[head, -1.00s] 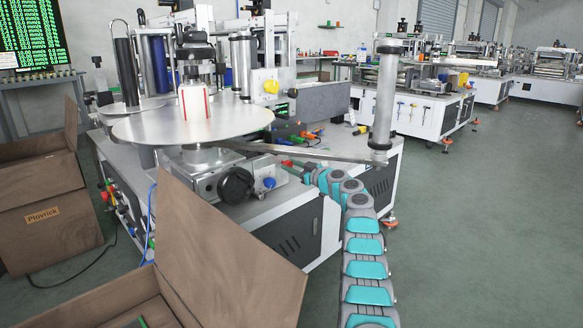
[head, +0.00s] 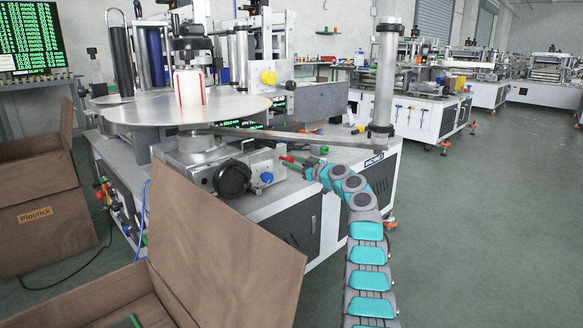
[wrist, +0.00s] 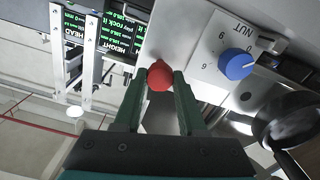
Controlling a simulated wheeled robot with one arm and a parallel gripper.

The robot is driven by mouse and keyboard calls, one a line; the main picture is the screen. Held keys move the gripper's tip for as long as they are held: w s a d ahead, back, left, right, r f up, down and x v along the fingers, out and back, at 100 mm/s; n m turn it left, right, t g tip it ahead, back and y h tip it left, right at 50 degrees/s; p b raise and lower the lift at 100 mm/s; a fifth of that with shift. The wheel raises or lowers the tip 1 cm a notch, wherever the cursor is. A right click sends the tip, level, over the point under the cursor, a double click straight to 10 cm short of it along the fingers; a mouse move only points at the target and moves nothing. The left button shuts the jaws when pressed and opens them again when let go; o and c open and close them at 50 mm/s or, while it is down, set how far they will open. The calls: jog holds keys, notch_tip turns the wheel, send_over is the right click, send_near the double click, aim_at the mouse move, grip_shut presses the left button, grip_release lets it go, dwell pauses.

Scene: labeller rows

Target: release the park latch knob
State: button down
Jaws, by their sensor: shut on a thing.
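In the wrist view, a round red knob (wrist: 160,76) sits between the tips of my gripper (wrist: 158,84). Both dark green fingers touch its sides, and the gripper is shut on it. The knob stands at the edge of a pale panel (wrist: 185,40). I take it to be the park latch knob; no label on it is readable. In the head view, my gripper (head: 292,161) is small, at the machine's front beside the metal block, and the red knob is hardly distinguishable there.
A blue dial (wrist: 236,64) marked NUT is close to the right finger. A large black knob (head: 232,180) is left of the gripper. A metal bar (head: 290,138) and a round metal disc (head: 130,113) lie above. An open cardboard box (head: 220,250) stands in front.

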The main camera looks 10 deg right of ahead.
aim_at(292, 161)
jog(key=shift+c, duration=2.3)
grip_release()
jog(key=shift+s, duration=0.1)
jog(key=shift+s+d, duration=0.1)
jog(key=shift+d, duration=0.05)
jog(key=shift+s+d+f+b, duration=0.1)
jog(key=shift+s+d+b, duration=0.2)
jog(key=shift+d+b, duration=0.05)
jog(key=v, duration=0.3)
jog(key=shift+b, duration=0.4)
jog(key=v, duration=0.3)
jog(key=shift+s+d, duration=0.1)
jog(key=shift+s, duration=0.2)
